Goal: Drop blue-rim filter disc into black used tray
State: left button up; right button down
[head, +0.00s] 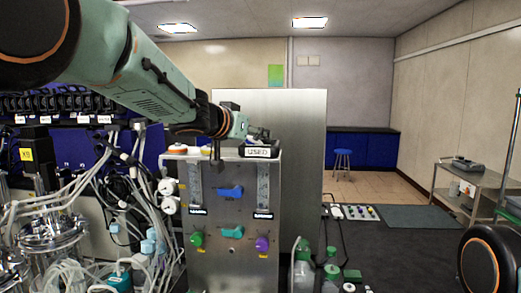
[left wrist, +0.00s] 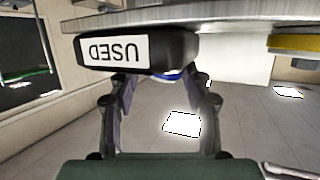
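The black used tray (head: 259,151), with a white "USED" label, sits on top of the grey control console. In the left wrist view the tray (left wrist: 185,50) appears upside down. A sliver of blue rim, seemingly the filter disc (left wrist: 167,77), shows at the tray's edge between my left fingers; most of it is hidden. My left gripper (left wrist: 160,80) reaches to the tray with its fingers apart and its tips partly hidden behind the tray wall. In the head view my left gripper (head: 262,133) is just above the tray. Whether it grips the disc is unclear. My right gripper is out of view.
An orange-and-white round item (head: 178,150) and a yellow-based item (head: 210,151) stand on the console top, left of the tray. The console front (head: 232,210) carries blue, green and purple knobs. Cables and glass vessels crowd the left. A tall grey panel (head: 300,130) stands behind.

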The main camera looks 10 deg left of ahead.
pick_arm(q)
jog(key=o, duration=0.4)
jog(key=shift+w+a, duration=0.15)
jog(key=shift+a, duration=0.05)
jog(key=shift+c, duration=0.2)
jog(key=shift+d, duration=0.15)
jog(key=shift+s+r, duration=0.1)
jog(key=shift+s, duration=0.15)
jog(key=v, duration=1.1)
jog(key=shift+s+a, duration=0.2)
jog(key=shift+a, duration=0.05)
jog(key=shift+w, duration=0.15)
